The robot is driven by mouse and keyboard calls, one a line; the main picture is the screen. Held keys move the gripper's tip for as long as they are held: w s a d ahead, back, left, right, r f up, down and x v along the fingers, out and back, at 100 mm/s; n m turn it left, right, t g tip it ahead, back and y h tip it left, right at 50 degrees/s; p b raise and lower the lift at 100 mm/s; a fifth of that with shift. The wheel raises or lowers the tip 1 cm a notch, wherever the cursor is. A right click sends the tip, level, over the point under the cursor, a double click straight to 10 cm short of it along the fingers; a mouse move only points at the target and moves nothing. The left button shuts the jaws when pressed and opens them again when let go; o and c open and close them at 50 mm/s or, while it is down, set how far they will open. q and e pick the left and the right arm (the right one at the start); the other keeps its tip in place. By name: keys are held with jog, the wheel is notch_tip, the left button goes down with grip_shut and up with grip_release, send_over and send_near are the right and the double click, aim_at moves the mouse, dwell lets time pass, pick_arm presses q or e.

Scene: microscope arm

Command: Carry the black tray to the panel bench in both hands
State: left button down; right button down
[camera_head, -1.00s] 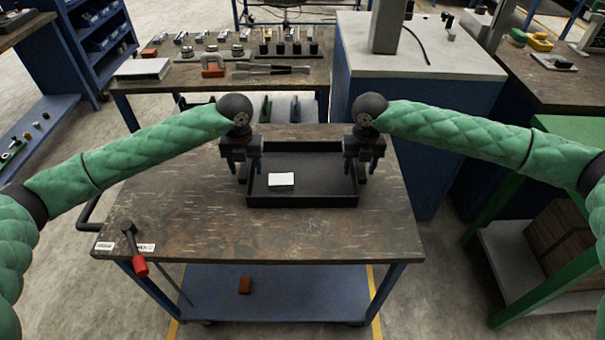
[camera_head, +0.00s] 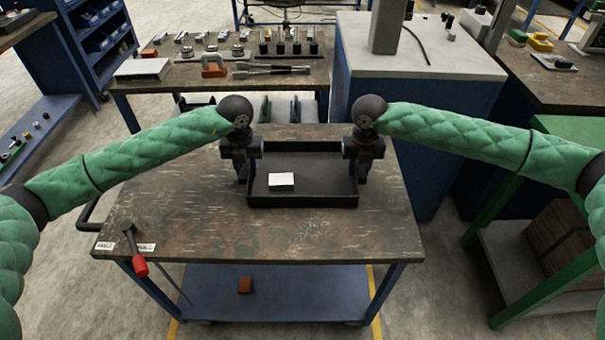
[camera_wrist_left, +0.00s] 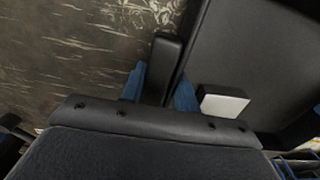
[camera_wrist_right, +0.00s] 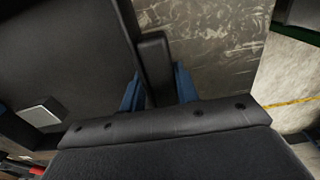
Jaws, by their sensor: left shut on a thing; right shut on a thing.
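The black tray (camera_head: 320,200) is on or just above the worn brown table top, at its far middle; I cannot tell whether it touches. A small white block (camera_head: 281,180) lies inside it, left of middle. My left gripper (camera_head: 243,176) is shut on the tray's left wall, with blue fingers on both sides of the wall in the left wrist view (camera_wrist_left: 160,88). My right gripper (camera_head: 362,176) is shut on the right wall, and its blue fingers straddle that wall in the right wrist view (camera_wrist_right: 158,88). The tray looks level.
The table (camera_head: 200,220) is a blue-framed cart with free room in front and left of the tray. A red-handled tool (camera_head: 137,258) hangs at its front left. Behind stands a bench (camera_head: 180,75) with tools and fittings, and a blue cabinet (camera_head: 425,65) at right.

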pick_arm(q)
jog(key=shift+r, duration=0.25)
pick_arm(e)
jog(key=shift+r, duration=0.25)
